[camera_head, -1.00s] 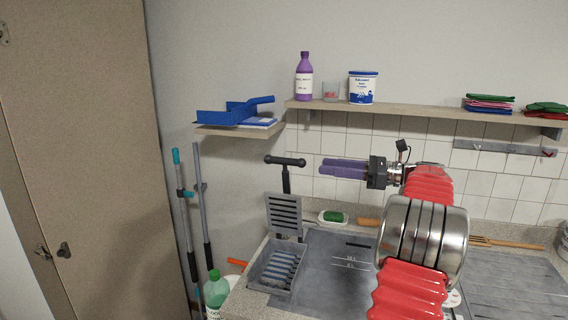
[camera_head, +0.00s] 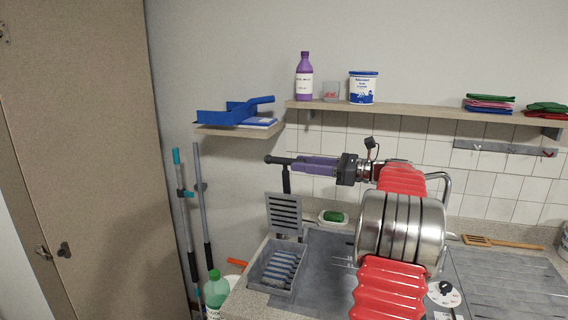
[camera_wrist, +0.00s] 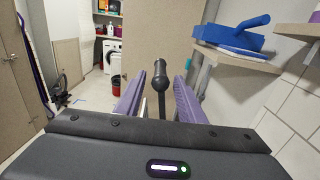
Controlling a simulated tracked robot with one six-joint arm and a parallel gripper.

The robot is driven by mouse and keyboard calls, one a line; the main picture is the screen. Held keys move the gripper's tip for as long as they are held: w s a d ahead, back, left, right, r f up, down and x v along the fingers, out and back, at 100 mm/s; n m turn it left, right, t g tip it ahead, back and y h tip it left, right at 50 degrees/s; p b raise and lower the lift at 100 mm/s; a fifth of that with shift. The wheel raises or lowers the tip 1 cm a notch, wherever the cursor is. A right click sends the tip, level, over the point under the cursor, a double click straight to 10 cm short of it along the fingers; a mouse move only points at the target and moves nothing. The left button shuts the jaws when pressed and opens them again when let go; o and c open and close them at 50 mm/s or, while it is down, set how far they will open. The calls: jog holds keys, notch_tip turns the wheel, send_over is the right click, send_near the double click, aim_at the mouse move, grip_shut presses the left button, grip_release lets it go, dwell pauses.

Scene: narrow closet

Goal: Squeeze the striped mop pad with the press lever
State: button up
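The striped mop pad (camera_head: 280,268), blue and grey, lies in the grey press tray (camera_head: 258,283) at the left end of the counter. The slotted press plate (camera_head: 284,213) stands raised behind it. The black press lever (camera_head: 286,181) rises behind the plate and ends in a bar handle (camera_head: 270,159). My gripper (camera_head: 296,164) is level with the handle, its purple fingers pointing left along it. In the wrist view, the handle (camera_wrist: 160,78) sits between the open fingers, with gaps at both sides. Part of the handle is hidden by the fingers in the head view.
A wooden shelf (camera_head: 420,112) with a purple bottle (camera_head: 304,80) and a white tub (camera_head: 363,88) is above my arm. A lower shelf (camera_head: 215,131) holds a blue dustpan (camera_head: 232,114). A green bottle (camera_head: 216,292) stands left of the press. A green sponge (camera_head: 334,216) lies behind the sink.

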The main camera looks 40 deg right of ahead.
aim_at(286, 162)
jog(key=x, duration=0.6)
jog(key=shift+c, duration=0.5)
grip_shut()
jog(key=shift+a, duration=0.25)
jog(key=shift+s+d, duration=0.15)
